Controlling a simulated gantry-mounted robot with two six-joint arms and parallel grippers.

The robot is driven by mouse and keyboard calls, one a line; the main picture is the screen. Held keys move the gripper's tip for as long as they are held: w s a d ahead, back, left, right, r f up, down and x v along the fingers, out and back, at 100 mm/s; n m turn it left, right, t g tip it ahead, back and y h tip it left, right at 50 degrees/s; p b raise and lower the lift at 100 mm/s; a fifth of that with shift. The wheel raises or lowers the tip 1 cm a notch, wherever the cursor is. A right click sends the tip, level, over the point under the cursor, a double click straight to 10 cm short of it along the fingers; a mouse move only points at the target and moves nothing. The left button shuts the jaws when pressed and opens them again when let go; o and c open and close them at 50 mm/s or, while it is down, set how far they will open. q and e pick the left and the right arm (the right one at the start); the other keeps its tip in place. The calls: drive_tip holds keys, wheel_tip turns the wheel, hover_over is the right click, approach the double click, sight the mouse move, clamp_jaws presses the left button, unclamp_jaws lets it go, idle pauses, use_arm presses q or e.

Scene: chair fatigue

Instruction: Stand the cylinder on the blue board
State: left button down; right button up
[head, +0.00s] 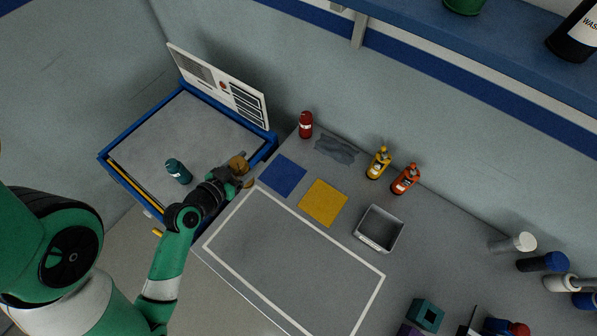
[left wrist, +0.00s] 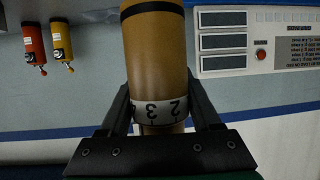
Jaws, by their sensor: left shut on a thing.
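The cylinder (head: 238,164) is tan-brown, and my left gripper (head: 243,177) is shut on it. In the left wrist view the cylinder (left wrist: 155,60) stands between the two dark fingers, with a white numbered band low down and a black ring higher up. In the head view it is near the right edge of the blue-framed tray, left of the blue board (head: 283,175). The blue board is a flat blue square on the grey table, with nothing on it. My right gripper is not in view.
A teal cylinder (head: 177,171) is in the blue-framed tray (head: 112,158). A yellow square (head: 323,203) lies right of the blue board. A red bottle (head: 306,124) stands behind it. Yellow (head: 378,163) and orange (head: 405,179) bottles and a grey bin (head: 379,247) are farther right.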

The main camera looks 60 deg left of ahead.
use_arm(q)
drive_tip(key=s+a, duration=0.2)
drive_tip(key=b, duration=0.5)
hover_over(287, 168)
drive_tip(key=shift+n+y, duration=0.3)
wheel_tip(287, 168, down, 12)
drive_tip(key=shift+f, duration=0.15)
drive_tip(key=shift+s+f, duration=0.15)
drive_tip(key=shift+f, duration=0.15)
